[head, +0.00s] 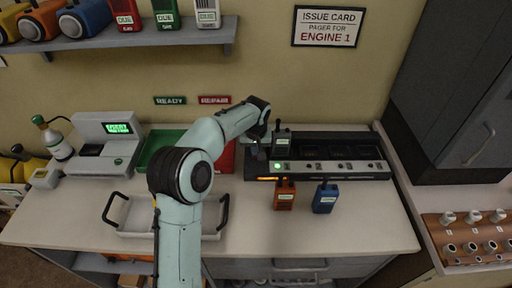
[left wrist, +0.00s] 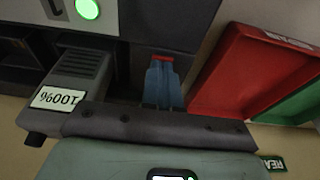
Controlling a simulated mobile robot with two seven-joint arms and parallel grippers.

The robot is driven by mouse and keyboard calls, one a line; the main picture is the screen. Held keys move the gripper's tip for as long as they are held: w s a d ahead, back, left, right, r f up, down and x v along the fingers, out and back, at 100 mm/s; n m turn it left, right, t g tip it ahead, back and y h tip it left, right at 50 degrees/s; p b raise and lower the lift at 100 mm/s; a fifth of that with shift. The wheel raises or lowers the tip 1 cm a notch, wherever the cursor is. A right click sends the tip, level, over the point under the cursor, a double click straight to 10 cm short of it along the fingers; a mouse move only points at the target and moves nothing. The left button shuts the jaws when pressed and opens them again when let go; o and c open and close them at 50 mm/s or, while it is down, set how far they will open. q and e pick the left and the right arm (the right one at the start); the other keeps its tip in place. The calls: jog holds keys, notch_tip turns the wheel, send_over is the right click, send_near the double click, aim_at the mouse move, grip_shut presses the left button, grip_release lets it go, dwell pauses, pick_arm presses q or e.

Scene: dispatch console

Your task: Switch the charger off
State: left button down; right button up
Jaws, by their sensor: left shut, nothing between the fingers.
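The charger (head: 330,172) is a long black unit on the counter, with a row of buttons or lamps on its front strip. The leftmost lamp is lit green (head: 278,167); the green lamp also shows in the left wrist view (left wrist: 87,8). An orange glow (head: 265,179) shows low on its front left. My left gripper (head: 256,148) is shut and empty at the charger's left end. In the left wrist view its fingers (left wrist: 162,82) point at the dark casing. A small red patch is at their tips; I cannot tell whether they touch.
An orange pager (head: 284,196) and a blue pager (head: 325,198) stand in front of the charger. A red tray (left wrist: 255,72) and a green tray (head: 158,142) lie to its left. A white tray (head: 135,228) and a scale-like unit (head: 105,145) are further left.

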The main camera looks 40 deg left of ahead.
pick_arm(q)
notch_tip(320, 180, up, 5)
jog(key=shift+w+r+p, duration=0.1)
jog(key=shift+w+p, duration=0.05)
jog(key=shift+p, duration=0.85)
jog(key=s+d+v, duration=0.1)
jog(key=v, duration=0.7)
jog(key=shift+s+r, duration=0.15)
jog(key=shift+r, duration=0.05)
pick_arm(e)
jog(key=w+r, duration=0.2)
jog(key=shift+d+r, duration=0.4)
jog(key=shift+s, duration=0.1)
jog(key=shift+f, duration=0.1)
pick_arm(q)
jog(key=shift+w+a+r+t+y+b, duration=0.2)
jog(key=shift+w+t+y+b, duration=0.2)
jog(key=shift+w+t+b, duration=0.15)
pick_arm(e)
jog(key=shift+s+f, duration=0.4)
jog(key=shift+s, duration=0.1)
